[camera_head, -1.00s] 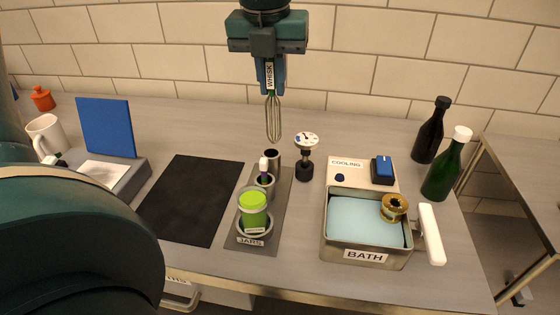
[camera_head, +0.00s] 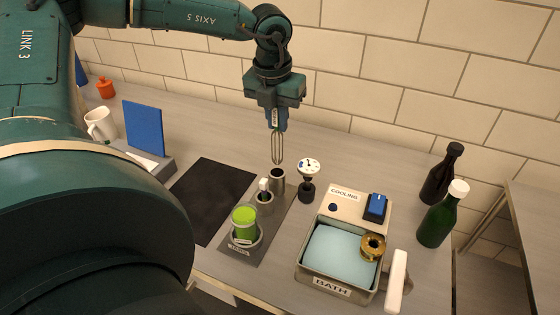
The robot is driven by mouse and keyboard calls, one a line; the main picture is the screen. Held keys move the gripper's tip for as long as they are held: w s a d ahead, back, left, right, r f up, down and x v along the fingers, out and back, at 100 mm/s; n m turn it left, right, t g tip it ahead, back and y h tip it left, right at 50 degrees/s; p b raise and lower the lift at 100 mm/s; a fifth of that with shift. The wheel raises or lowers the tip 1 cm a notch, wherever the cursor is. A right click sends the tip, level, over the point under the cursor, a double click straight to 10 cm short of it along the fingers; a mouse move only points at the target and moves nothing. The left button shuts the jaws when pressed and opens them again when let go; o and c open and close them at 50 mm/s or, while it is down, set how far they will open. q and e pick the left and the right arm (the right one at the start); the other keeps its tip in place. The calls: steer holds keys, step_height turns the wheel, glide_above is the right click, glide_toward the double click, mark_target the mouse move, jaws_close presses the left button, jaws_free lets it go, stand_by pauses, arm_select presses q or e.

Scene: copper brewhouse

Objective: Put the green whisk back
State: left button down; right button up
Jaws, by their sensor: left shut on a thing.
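The whisk (camera_head: 277,149) hangs upright, wire loops down, from my left gripper (camera_head: 276,126), which is shut on its handle. The handle is mostly hidden between the fingers. The loops are just above the mouth of the rearmost metal cup (camera_head: 278,180) on the grey jar rack (camera_head: 273,222); I cannot tell whether the tip is inside the rim. A smaller cup (camera_head: 264,197) holding a white-topped item and a green-lidded jar (camera_head: 244,222) stand in front of it on the same rack. My right gripper is out of view.
A dial gauge (camera_head: 308,168) stands close to the right of the cups. The bath (camera_head: 331,291) with a brass ring (camera_head: 373,247) and white handle is further right, near two bottles (camera_head: 437,221). A black mat (camera_head: 212,195) lies clear on the left.

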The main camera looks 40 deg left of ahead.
mark_target(277, 164)
arm_select(q)
step_height(277, 164, down, 8)
steer(key=shift+f+p, duration=0.1)
steer(key=shift+p, duration=0.5)
steer(key=shift+f, duration=0.2)
steer(key=shift+f+b, duration=0.25)
steer(key=shift+b, duration=0.1)
steer(key=c, duration=1.4)
jaws_free()
steer(key=shift+r, duration=0.1)
steer(key=shift+r+p, duration=0.4)
steer(key=shift+r, duration=0.05)
steer(key=r, duration=0.3)
steer(key=s+r+b, duration=0.1)
steer(key=r, duration=0.7)
steer(key=shift+s+d+r, duration=0.15)
steer(key=shift+s+d, duration=0.05)
steer(key=shift+s, duration=0.15)
